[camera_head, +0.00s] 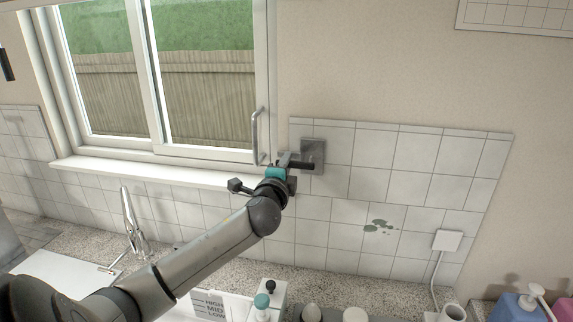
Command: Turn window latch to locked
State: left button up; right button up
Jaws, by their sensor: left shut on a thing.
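The window latch appears to be the grey square plate (314,150) with a short dark lever on the tiled wall, just right of the window frame. The lever points about sideways. My left arm reaches up from the lower left, and its gripper (291,165) is at the lever, shut on it as far as I can see. The gripper body partly hides the lever and the plate's left side. The window (200,70) has a silver pull handle (257,138) just left of the gripper. My right gripper is not in view.
A white sill (150,172) runs below the window. A faucet (130,220) stands at the lower left. Bottles and a white box (272,295) stand on the speckled counter (330,282). A socket with a cord (447,240) is at the right.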

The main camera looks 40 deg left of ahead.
pick_arm(q)
grip_shut()
dwell(0.8)
jog(key=shift+f, duration=0.1)
